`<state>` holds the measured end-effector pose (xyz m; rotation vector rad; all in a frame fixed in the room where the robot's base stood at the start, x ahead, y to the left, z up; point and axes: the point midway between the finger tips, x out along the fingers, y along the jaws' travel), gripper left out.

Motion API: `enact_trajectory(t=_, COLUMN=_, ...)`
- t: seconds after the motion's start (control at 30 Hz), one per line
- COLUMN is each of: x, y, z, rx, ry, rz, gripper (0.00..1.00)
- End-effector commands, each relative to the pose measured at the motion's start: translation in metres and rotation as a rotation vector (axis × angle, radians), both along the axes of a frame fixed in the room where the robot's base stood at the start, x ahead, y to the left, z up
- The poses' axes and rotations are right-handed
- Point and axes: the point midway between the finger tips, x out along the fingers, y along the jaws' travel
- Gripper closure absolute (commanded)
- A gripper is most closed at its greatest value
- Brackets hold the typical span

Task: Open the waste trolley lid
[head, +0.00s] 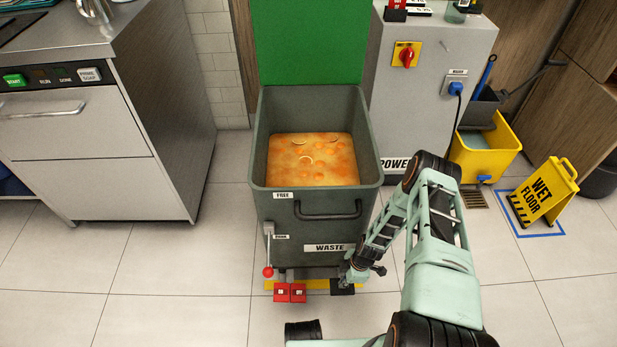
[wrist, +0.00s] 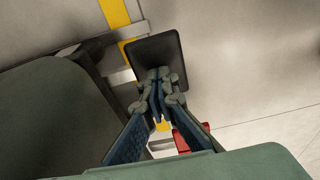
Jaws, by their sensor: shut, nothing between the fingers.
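The grey waste trolley (head: 310,222) stands in the middle of the head view. Its green lid (head: 306,40) stands upright at the back, so the trolley is open and orange pulp with peel pieces (head: 312,160) shows inside. A black pedal (head: 343,289) sticks out low at the front right, and it also fills the middle of the wrist view (wrist: 150,52). My gripper (head: 347,272) is low beside the trolley's front right corner, at the pedal. In the wrist view my gripper's fingers (wrist: 158,78) are shut, with tips over the pedal; contact cannot be told.
A grey power cabinet (head: 430,80), yellow mop bucket (head: 484,155) and wet floor sign (head: 545,192) are right. A steel counter unit (head: 100,130) is left. Front left floor is clear.

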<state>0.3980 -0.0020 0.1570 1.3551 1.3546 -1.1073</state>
Motion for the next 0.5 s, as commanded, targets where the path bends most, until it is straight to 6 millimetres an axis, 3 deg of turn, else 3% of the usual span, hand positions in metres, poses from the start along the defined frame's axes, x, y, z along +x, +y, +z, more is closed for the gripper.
enact_trajectory(t=0.5, x=0.000, y=0.000, z=0.045, rx=0.000, ry=0.000, rz=-0.001, gripper=1.00)
